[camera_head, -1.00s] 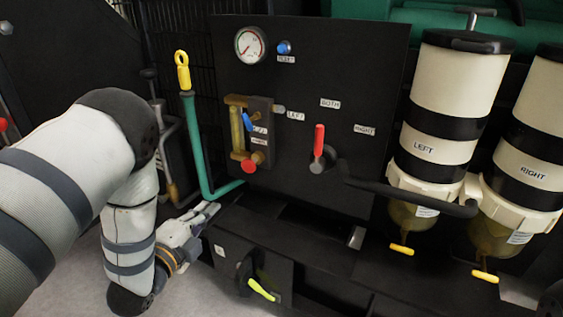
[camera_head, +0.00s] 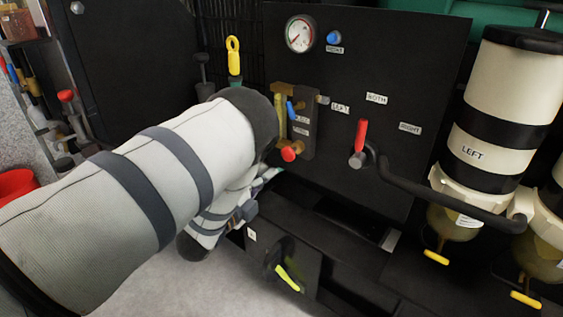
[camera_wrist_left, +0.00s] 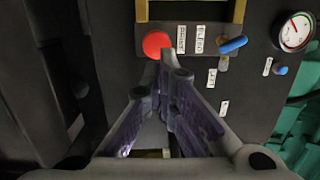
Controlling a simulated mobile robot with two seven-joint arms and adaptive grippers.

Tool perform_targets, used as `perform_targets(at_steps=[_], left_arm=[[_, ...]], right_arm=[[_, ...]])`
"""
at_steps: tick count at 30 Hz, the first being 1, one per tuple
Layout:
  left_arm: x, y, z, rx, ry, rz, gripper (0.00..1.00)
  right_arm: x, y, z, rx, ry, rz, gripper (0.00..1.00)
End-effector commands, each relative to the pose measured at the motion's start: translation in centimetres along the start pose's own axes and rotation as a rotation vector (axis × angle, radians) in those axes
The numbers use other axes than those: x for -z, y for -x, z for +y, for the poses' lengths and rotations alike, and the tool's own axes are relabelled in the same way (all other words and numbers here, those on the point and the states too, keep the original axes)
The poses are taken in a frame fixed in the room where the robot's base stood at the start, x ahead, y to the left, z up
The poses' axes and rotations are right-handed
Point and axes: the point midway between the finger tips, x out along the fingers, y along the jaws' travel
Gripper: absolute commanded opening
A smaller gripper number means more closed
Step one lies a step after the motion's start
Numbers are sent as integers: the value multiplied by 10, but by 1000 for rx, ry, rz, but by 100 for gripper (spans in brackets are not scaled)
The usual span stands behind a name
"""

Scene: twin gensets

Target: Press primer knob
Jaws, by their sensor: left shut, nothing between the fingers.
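The primer knob is most likely the round red knob (camera_head: 291,151) at the bottom of a brass fitting on the black panel (camera_head: 345,60). It also shows in the left wrist view as a red disc (camera_wrist_left: 157,43), just beyond the fingertips. My left gripper (camera_head: 268,178) is mostly hidden behind my own arm in the head view; a pale bit of it shows below and left of the knob. In the wrist view my left gripper (camera_wrist_left: 168,62) is shut and empty, its tips near the knob's lower edge. Whether they touch is unclear. My right gripper is not in view.
A blue lever (camera_head: 291,112) sits just above the red knob. A red-handled valve (camera_head: 361,140) with a black pipe is to the right. A gauge (camera_head: 300,34) and blue button (camera_head: 334,37) are above. A yellow-green lever (camera_head: 289,279) is below. Cream filters (camera_head: 493,120) stand right.

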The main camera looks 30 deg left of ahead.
Motion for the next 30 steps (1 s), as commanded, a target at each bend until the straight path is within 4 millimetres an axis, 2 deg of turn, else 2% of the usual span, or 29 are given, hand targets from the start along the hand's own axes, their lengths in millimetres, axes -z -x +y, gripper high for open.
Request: perform_targets(at_steps=[6, 10, 15, 25, 30], left_arm=[[0, -45, 0, 1, 0, 1, 0], [0, -62, 0, 1, 0, 0, 0], [0, -72, 0, 0, 0, -1, 0], [0, -74, 0, 0, 0, 0, 0], [4, -91, 4, -2, -1, 3, 0]], right_arm=[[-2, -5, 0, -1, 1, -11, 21], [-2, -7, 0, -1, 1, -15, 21], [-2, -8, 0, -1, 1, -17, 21], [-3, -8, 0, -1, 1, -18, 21], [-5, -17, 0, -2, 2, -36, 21]])
